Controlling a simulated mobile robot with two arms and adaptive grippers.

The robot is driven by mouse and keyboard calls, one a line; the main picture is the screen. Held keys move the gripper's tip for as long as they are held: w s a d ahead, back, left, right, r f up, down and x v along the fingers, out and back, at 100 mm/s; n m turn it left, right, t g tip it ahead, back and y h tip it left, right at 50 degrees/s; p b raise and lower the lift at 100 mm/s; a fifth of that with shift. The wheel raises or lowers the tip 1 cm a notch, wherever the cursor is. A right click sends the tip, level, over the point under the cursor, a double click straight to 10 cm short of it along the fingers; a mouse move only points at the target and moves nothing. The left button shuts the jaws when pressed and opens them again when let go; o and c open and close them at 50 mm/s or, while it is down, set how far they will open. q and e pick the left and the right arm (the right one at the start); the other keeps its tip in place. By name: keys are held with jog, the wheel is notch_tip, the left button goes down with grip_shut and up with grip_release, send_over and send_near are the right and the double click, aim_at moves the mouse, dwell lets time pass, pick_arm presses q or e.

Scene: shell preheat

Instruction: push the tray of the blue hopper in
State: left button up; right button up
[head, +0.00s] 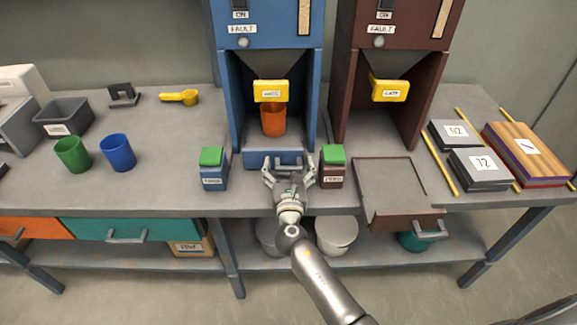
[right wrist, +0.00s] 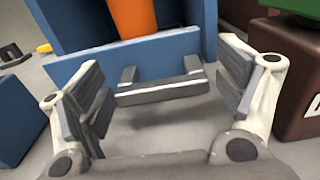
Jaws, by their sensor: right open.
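The blue hopper (head: 228,100) stands at the back middle of the bench. Its tray front (head: 256,159) is a low blue panel at the hopper's foot, close to the front edges of its side walls. The tray's grey handle shows in the right wrist view (right wrist: 160,91). An orange cup (head: 273,121) stands behind the panel, under the yellow spout piece. My right gripper (head: 289,164) is open and empty, right in front of the panel, with the handle between and beyond its spread fingers. I cannot tell whether it touches. My left gripper is not in view.
A blue box with green top (head: 214,177) stands left of my gripper, and a brown one (head: 332,174) close on its right. The brown hopper's tray (head: 388,180) sticks out toward the bench edge. Green and blue cups (head: 118,153) stand at left.

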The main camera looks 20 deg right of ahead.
jog(key=shift+s+a+f, duration=0.1)
jog(key=shift+s+a, duration=0.05)
jog(key=shift+s, duration=0.15)
jog(key=v, duration=1.1)
jog(key=shift+s, duration=0.15)
